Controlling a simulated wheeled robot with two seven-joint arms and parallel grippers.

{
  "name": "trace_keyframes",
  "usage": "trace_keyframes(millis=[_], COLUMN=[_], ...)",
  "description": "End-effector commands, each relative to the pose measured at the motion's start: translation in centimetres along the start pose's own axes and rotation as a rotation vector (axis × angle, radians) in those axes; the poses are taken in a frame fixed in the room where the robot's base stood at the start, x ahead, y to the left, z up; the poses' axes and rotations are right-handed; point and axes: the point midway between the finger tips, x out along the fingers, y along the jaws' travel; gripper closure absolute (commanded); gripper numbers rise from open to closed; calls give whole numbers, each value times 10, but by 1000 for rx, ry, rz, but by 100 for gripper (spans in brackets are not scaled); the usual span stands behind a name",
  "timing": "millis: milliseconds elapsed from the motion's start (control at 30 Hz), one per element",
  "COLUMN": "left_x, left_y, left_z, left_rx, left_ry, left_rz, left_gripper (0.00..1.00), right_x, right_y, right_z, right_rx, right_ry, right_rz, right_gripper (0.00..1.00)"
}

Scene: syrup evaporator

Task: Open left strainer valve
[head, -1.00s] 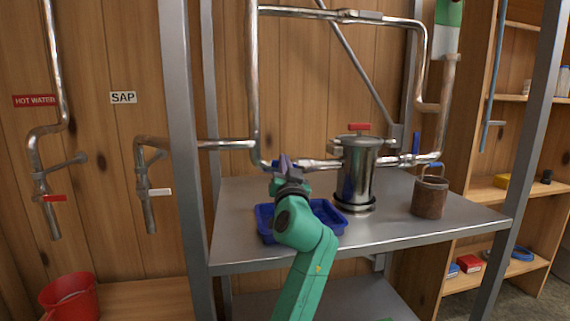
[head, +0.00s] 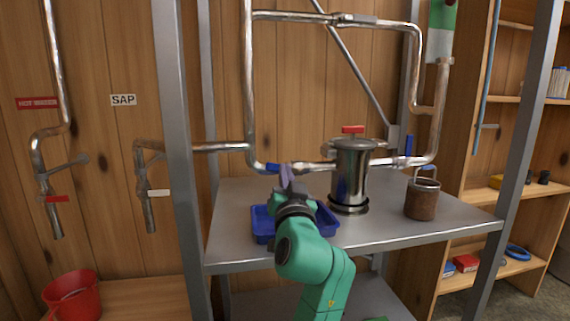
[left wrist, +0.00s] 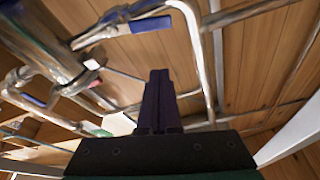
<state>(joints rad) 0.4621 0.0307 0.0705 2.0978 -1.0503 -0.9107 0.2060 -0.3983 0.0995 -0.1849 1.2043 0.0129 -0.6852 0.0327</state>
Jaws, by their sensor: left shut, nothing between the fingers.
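The steel strainer (head: 351,176) with a red top handle (head: 352,129) stands on the metal shelf. A blue valve handle (head: 273,167) lies along the pipe to its left, and it also shows in the left wrist view (left wrist: 152,24). Another blue handle (head: 408,146), right of the strainer, stands upright across its pipe. My left gripper (head: 285,170) is shut and empty, with its fingertips pointing up just right of the left blue handle in the head view. In the left wrist view the dark fingers (left wrist: 158,98) are together, apart from the handle. My right gripper is not in view.
A blue tray (head: 263,222) sits on the shelf (head: 400,235) behind my left gripper. A rusty pot (head: 422,199) stands at the right. A grey post (head: 178,150) rises at left, and pipes (head: 249,90) run close behind the gripper.

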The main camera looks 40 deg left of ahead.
Motion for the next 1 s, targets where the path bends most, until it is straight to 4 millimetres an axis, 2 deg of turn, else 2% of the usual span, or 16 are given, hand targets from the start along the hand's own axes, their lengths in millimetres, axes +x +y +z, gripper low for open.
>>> trace_keyframes(millis=[33, 133, 233, 300, 400, 533, 633, 767, 1000], left_x=[12, 49, 79, 86, 80, 68, 64, 71, 95], left_y=[-9, -31, -41, -36, -20, -4, 1, 1, 2], left_z=[-14, -32, -53, -71, -101, -123, -119, -103, -59], left_rx=[-8, -29, -62, -76, -74, -52, -46, -45, -45], left_ry=[-43, -237, -525, -721, -936, -1076, -1104, -1102, -1100], left_rz=[-21, -86, -120, -103, -44, 16, 27, 24, 22], left_gripper=[100, 100, 100, 100, 100, 100, 100, 100, 100], right_x=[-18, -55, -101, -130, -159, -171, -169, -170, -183], right_y=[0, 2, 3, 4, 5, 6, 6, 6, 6], right_z=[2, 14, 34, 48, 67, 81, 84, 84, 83], right_rx=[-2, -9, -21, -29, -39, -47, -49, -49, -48], right_ry=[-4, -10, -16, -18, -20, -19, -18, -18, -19], right_rz=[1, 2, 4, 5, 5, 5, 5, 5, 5], right_gripper=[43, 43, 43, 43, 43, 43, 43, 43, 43])
